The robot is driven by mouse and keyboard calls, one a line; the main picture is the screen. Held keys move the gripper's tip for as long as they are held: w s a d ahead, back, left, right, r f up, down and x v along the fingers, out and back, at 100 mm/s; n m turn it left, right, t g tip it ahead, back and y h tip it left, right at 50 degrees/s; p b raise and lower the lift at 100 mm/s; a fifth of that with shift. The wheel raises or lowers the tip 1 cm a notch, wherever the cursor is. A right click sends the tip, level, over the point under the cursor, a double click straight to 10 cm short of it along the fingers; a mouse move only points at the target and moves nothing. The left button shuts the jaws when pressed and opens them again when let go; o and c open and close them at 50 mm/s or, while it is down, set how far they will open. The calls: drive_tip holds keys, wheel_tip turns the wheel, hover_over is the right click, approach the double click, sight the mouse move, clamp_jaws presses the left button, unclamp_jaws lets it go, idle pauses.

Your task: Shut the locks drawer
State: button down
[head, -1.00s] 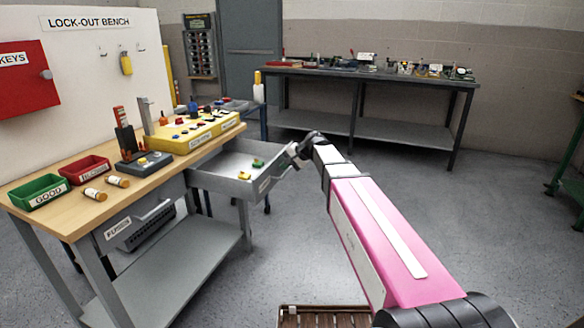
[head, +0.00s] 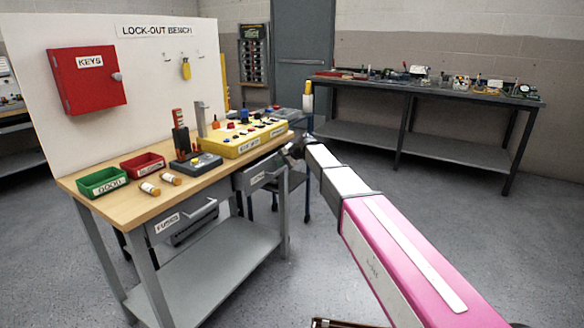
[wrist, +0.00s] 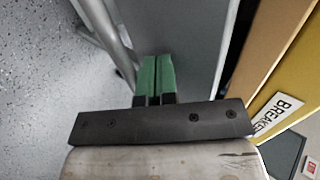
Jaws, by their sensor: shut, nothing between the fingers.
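The locks drawer (head: 250,180) is the grey right-hand drawer under the bench top. Its front stands in or close to the bench frame, and its inside does not show. I cannot tell whether it is fully flush. Its small label is too blurred to read with certainty. My gripper (head: 292,150) is at the right end of the bench beside this drawer, partly hidden by my arm. In the wrist view my gripper's green fingers (wrist: 155,78) are shut together and empty, pointing along a grey panel (wrist: 190,35). I cannot tell whether they touch it.
The bench top (head: 125,206) carries a yellow breaker box (head: 245,140), a green bin (head: 103,182), a red bin (head: 142,165) and cartridges. A long dark table (head: 425,92) stands behind. Floor at the right is clear.

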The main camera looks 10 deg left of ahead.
drive_tip(key=shift+w+a, duration=0.3)
drive_tip(key=shift+a, duration=0.6)
drive_tip(key=v, duration=0.9)
drive_tip(key=m+t+y, duration=0.3)
drive_tip(key=m+y, duration=0.5)
drive_tip(key=m, duration=1)
approach(252, 181)
drive_tip(key=x, duration=0.9)
drive_tip(key=shift+a, duration=0.25)
